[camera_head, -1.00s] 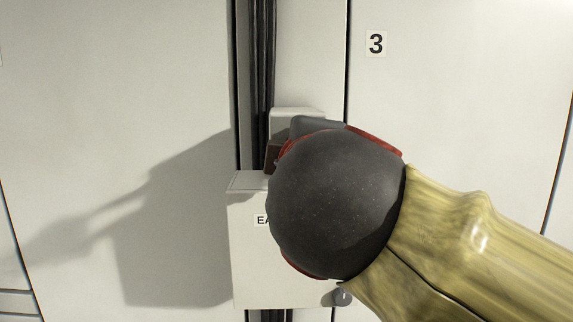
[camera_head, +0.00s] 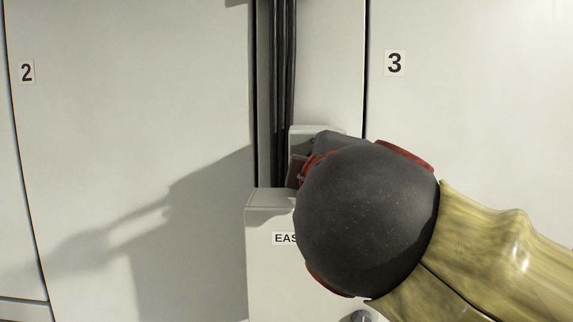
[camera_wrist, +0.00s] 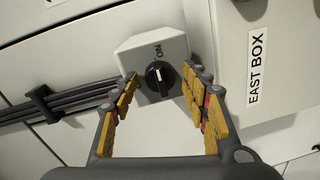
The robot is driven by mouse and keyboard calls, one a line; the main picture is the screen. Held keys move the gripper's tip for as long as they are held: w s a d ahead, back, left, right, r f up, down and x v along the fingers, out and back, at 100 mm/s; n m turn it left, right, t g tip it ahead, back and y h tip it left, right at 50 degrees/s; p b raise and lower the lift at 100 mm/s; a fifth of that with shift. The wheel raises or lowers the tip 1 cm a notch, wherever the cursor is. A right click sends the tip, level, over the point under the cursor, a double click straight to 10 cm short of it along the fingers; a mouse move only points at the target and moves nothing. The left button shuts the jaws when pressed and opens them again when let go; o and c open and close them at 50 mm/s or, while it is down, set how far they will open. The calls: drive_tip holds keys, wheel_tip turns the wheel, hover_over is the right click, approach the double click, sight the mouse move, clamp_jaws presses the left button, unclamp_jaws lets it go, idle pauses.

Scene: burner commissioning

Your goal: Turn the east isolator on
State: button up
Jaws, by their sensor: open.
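The east isolator is a small light grey box (camera_wrist: 136,43) with a black rotary knob (camera_wrist: 159,77) in the wrist view. The knob has a white pointer line, and the word ON is printed beside it. My gripper (camera_wrist: 163,90) is open, its yellow-padded fingers on either side of the knob. Whether the pads touch the knob I cannot tell. In the head view the isolator box (camera_head: 300,131) shows only its top left part. My dark wrist hides the knob and most of my gripper there.
The EAST BOX (camera_wrist: 240,50) stands right beside the isolator in the wrist view; it shows below my wrist in the head view (camera_head: 265,265). Black cables (camera_wrist: 75,104) run to the isolator. Pale panels numbered 2 (camera_head: 26,72) and 3 (camera_head: 395,63) flank the cable channel.

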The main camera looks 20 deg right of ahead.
idle(0.3)
drive_tip(key=v, duration=0.7)
drive_tip(key=shift+s, duration=0.25)
drive_tip(key=shift+r, duration=0.1)
idle(0.3)
